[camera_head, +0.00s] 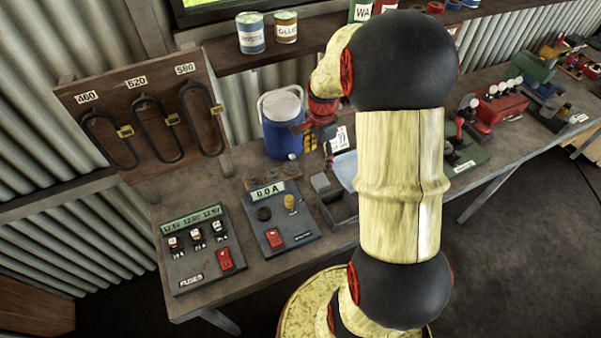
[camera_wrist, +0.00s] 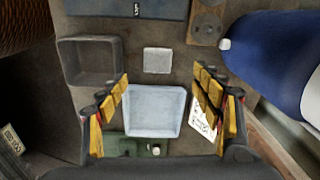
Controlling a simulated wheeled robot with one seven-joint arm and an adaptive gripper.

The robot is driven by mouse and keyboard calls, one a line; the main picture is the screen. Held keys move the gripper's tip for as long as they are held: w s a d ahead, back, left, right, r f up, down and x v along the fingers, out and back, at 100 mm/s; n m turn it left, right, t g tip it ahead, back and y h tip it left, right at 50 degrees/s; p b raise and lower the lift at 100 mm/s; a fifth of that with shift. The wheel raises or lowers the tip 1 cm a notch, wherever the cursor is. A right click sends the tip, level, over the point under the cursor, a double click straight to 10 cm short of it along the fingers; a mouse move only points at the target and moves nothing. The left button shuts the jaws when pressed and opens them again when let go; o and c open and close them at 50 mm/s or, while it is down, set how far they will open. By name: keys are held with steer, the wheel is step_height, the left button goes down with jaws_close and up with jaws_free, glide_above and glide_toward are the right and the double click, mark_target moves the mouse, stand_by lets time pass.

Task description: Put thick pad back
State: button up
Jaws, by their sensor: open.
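A small grey square block (camera_wrist: 157,60), which looks like the thick pad, lies flat on the bench between a dark open tray and a pale blue tray. It also shows in the head view (camera_head: 320,182). The dark tray (camera_wrist: 72,60) looks empty; the head view shows it too (camera_head: 346,217). The pale blue tray (camera_wrist: 155,122) looks empty and is partly hidden by my arm in the head view (camera_head: 345,168). My gripper (camera_wrist: 161,79) is open and empty above the trays, with the block just past its fingertips in the wrist view.
A blue cooler (camera_head: 283,125) stands close behind my gripper. A white label card (camera_wrist: 203,118) lies beside the pale tray. A meter panel (camera_head: 283,240) and a fuse panel (camera_head: 200,260) sit left of the dark tray. A belt board (camera_head: 145,120) stands at the back left.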

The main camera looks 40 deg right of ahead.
steer(key=s+a+r+n+t, duration=0.25)
steer(key=a+r+n, duration=0.65)
steer(key=a+r, duration=0.6)
steer(key=s+a+r+n+t, duration=0.2)
steer(key=s+a+r+n, duration=0.5)
steer(key=s+a+n, duration=0.3)
steer(key=shift+s+a+t, duration=0.15)
steer(key=shift+s+t, duration=0.2)
steer(key=shift+s, duration=0.9)
step_height(320, 180, down, 9)
steer(key=b, duration=0.8)
steer(key=shift+r+b, duration=0.2)
steer(key=shift+b, duration=0.15)
